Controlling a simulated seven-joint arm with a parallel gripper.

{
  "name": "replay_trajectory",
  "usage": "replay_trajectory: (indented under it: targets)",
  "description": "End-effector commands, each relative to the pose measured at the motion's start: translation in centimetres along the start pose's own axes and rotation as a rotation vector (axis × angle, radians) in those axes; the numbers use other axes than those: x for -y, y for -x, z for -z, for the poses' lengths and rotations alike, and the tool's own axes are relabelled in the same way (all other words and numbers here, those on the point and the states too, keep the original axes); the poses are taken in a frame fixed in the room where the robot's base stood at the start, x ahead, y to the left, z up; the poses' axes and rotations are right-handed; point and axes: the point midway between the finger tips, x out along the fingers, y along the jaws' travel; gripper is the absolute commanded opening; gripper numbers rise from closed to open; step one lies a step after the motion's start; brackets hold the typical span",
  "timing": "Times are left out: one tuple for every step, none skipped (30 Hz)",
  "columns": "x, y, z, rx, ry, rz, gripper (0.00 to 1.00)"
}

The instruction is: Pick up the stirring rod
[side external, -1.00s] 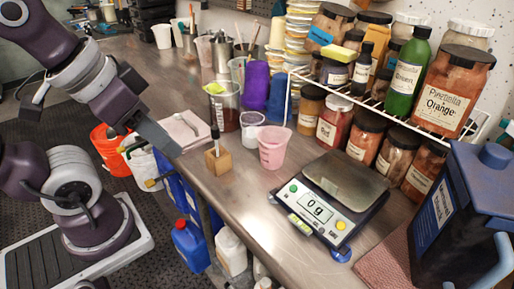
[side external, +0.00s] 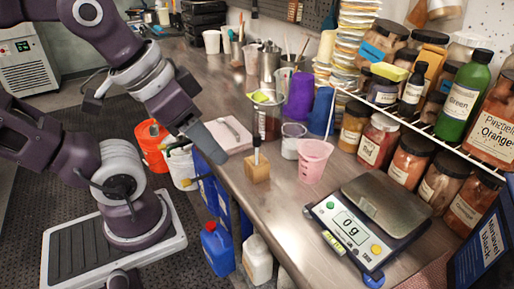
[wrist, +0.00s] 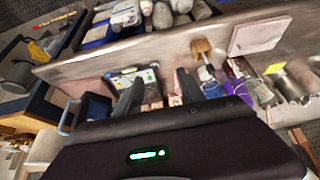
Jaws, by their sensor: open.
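I cannot single out the stirring rod with certainty. My gripper (side external: 212,145) hangs at the table's near edge, in front of the cloth and left of a small wooden block (side external: 257,173) holding an upright dark-handled tool. In the wrist view my gripper (wrist: 159,78) shows two separated fingers with nothing held between them. The cloth (wrist: 258,36) and block (wrist: 202,46) are beyond the right finger there.
A pink cup (side external: 313,161), white cup (side external: 292,141) and glass beaker (side external: 266,120) crowd the table near the block. A scale (side external: 362,222) reading 0 g sits at the front right. Jars fill a wire rack (side external: 437,143). Blue jugs (side external: 217,248) stand below the edge.

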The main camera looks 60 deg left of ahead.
Motion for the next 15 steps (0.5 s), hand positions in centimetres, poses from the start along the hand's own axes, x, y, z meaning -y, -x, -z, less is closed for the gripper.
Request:
replay_trajectory:
  targets:
    - [0.0, 0.0, 0.0, 0.0, 0.0, 0.0, 0.46]
    - [0.0, 0.0, 0.0, 0.0, 0.0, 0.0, 0.46]
    - [0.0, 0.0, 0.0, 0.0, 0.0, 0.0, 0.46]
    - [0.0, 0.0, 0.0, 0.0, 0.0, 0.0, 0.46]
    - [0.0, 0.0, 0.0, 0.0, 0.0, 0.0, 0.46]
    - [0.0, 0.0, 0.0, 0.0, 0.001, 0.0, 0.46]
    - [0.0, 0.0, 0.1, 0.003, 0.011, 0.0, 0.46]
    - [0.1, -0.1, 0.4, 0.011, 0.037, 0.001, 0.46]
    - [0.4, -0.4, 1.2, 0.032, 0.102, 0.004, 0.46]
    - [0.7, -0.7, 2.0, 0.055, 0.178, 0.009, 0.46]
    - [1.1, -1.2, 3.0, 0.083, 0.276, 0.017, 0.46]
    - [2.0, -2.1, 4.7, 0.127, 0.433, 0.036, 0.46]
    - [2.8, -3.1, 5.9, 0.16, 0.566, 0.056, 0.46]
    - [3.8, -4.2, 7.1, 0.192, 0.702, 0.08, 0.46]
    - [5.2, -5.8, 8.5, 0.23, 0.88, 0.119, 0.46]
